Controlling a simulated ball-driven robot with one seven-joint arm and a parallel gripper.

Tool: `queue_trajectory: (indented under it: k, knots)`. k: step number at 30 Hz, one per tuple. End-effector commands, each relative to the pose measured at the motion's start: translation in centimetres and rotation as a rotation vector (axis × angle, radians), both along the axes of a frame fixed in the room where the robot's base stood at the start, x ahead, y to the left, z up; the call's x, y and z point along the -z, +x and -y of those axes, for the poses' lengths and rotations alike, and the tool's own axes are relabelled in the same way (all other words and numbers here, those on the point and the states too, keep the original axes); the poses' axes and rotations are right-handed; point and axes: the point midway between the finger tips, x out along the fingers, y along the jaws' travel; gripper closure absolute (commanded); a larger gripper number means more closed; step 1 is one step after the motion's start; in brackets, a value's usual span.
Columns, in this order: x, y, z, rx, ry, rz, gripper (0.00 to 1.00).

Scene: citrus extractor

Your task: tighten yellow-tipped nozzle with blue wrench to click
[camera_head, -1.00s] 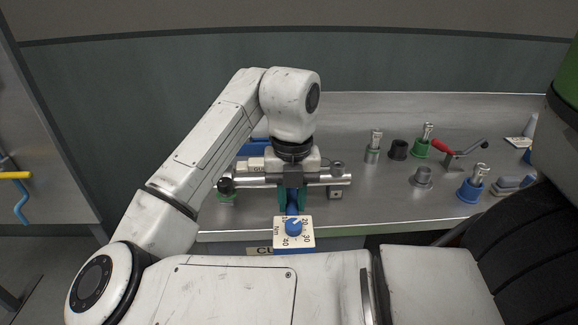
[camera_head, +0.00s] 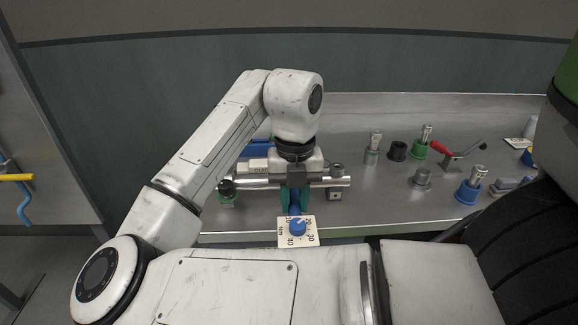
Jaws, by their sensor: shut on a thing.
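My gripper (camera_head: 295,197) has green fingers and is shut on the blue wrench (camera_head: 296,209) near the bench's front edge. A pale dial plate (camera_head: 296,232) with a blue knob and numbers around it, including 30, shows just below the fingers at the wrench's near end. A metal rail (camera_head: 325,181) runs crosswise at the fingers. The wrench's far end is hidden behind my gripper and the rail. I cannot pick out a yellow tip on any nozzle, so I cannot tell whether the wrench is on it.
Several nozzle fittings stand to the right on the steel bench (camera_head: 365,211), with grey (camera_head: 373,149), black (camera_head: 397,151), green (camera_head: 420,149) and blue (camera_head: 468,192) bases. A red-handled lever (camera_head: 441,147) stands among them. A blue item (camera_head: 258,148) lies behind my arm.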

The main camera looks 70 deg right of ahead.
Motion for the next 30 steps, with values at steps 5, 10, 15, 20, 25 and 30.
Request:
queue_trajectory:
  k: [5,10,15,20,25,30]
  knots:
    - [0.0,-0.01,0.0,0.0,0.001,0.0,1.0]
    - [-0.02,0.0,0.0,0.0,0.0,0.0,1.0]
    - [-0.06,0.01,-0.01,0.0,0.0,0.0,1.0]
    - [-0.3,0.02,0.0,0.0,0.0,0.0,1.0]
    - [-0.63,0.02,0.0,0.0,0.0,0.0,1.0]
    - [-0.75,0.02,0.0,0.0,0.0,0.0,1.0]
